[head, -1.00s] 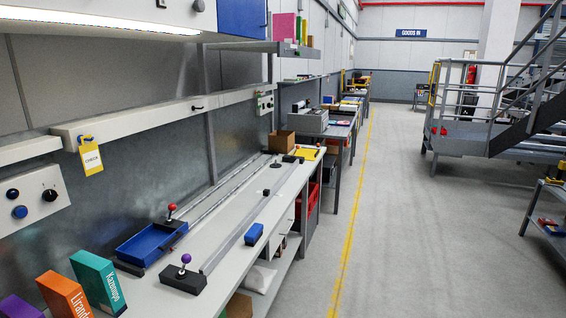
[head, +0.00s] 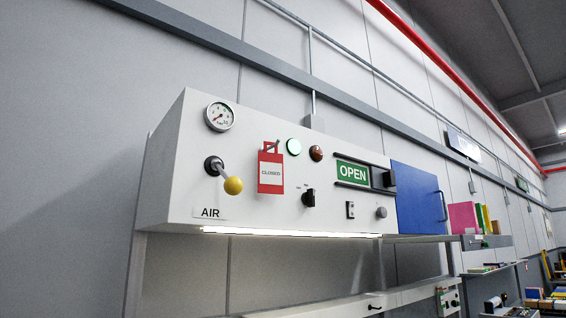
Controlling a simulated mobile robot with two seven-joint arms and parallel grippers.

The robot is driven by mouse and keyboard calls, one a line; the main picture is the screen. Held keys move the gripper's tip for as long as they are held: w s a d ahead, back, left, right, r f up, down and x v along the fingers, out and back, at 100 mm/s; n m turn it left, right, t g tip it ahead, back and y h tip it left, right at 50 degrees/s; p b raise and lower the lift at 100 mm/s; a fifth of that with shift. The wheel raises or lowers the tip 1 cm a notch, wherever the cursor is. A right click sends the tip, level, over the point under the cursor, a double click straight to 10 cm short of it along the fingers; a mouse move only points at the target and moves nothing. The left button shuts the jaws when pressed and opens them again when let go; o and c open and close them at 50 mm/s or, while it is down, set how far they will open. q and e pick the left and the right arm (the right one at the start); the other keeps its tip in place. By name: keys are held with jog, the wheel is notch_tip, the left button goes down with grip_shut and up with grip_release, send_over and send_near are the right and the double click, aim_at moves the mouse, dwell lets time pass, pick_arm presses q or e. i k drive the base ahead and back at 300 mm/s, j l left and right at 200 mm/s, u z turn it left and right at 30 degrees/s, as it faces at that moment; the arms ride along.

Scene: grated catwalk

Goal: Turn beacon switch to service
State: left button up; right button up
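A white overhead control box (head: 260,110) fills the middle of the head view. On it is a black rotary switch (head: 309,198) with tiny labels above it, too small to read. I see no readable beacon or service label, so I cannot tell if this is the beacon switch. To the right are a small switch plate (head: 350,210) and a grey round knob (head: 381,212). Neither of my grippers is in view.
A blue cabinet door (head: 418,202) and shelf (head: 487,241) continue right.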

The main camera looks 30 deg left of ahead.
aim_at(308, 198)
jog(key=k+j+u, duration=0.1)
jog(key=j, duration=0.25)
jog(key=k+j+u, duration=0.15)
jog(key=j, duration=0.2)
jog(key=k+j+u, duration=0.1)
jog(key=j, duration=0.3)
jog(key=k, duration=0.1)
